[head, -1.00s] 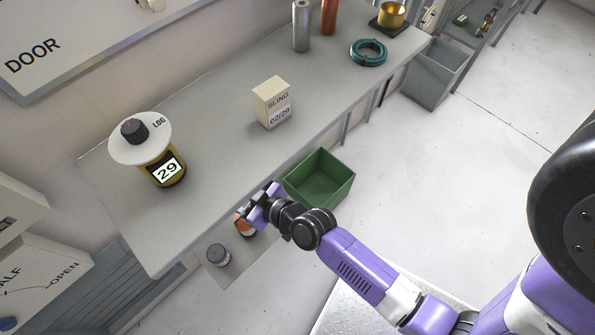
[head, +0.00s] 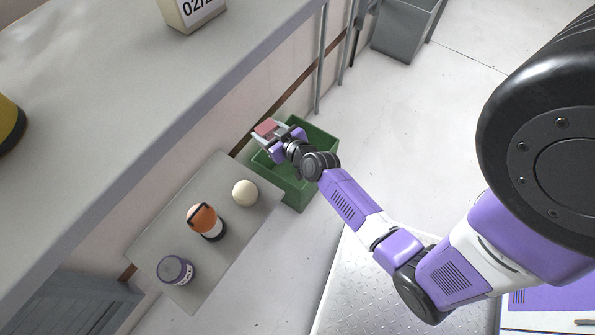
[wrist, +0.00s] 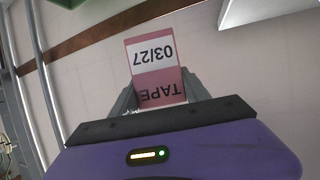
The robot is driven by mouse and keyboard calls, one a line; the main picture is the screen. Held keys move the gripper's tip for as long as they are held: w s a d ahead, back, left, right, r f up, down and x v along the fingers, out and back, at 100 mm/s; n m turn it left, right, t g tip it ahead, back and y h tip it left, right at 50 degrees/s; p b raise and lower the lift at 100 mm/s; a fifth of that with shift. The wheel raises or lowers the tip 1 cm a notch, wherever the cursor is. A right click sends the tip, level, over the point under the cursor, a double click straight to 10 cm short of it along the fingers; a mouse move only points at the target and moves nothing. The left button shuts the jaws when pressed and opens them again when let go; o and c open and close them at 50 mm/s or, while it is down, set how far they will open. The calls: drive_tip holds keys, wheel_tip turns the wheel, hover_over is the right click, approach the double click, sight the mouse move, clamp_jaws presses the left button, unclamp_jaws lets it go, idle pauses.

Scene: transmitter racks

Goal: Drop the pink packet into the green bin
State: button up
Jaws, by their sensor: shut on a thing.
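The pink packet (head: 266,128) is held between the fingers of my gripper (head: 274,134). In the wrist view the packet (wrist: 156,72) shows a pink face marked "TAPE" and a white label "03/27", with the fingers (wrist: 160,97) on its two sides. The green bin (head: 299,193) stands on the floor beside the low grey shelf. My wrist hides part of the bin's inside.
A grey counter (head: 120,120) with a box (head: 190,12) runs above. A grey bin (head: 404,32) stands farther back. Open floor lies right.

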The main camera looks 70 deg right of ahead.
drive_tip(key=s+d+f+m+h+b, duration=0.1)
drive_tip(key=s+d+f+b, duration=0.1)
drive_tip(key=d+f+b, duration=0.2)
drive_tip(key=s+d+f+m+g+h+b, duration=0.1)
drive_tip(key=d+f+b, duration=0.3)
drive_tip(key=f+b, duration=0.4)
drive_tip(key=s+d+f+m+g+h+b, duration=0.1)
drive_tip(key=s+d+f+b, duration=0.2)
drive_tip(key=f+b, duration=0.3)
wheel_tip(320, 180, down, 4)
drive_tip(key=shift+s+d+r, duration=0.2)
drive_tip(key=shift+s+d, duration=0.05)
drive_tip(key=shift+d, duration=0.35)
drive_tip(key=o, duration=1.5)
drive_tip(key=shift+p+v, duration=1.55)
drive_tip(key=shift+v, duration=2.4)
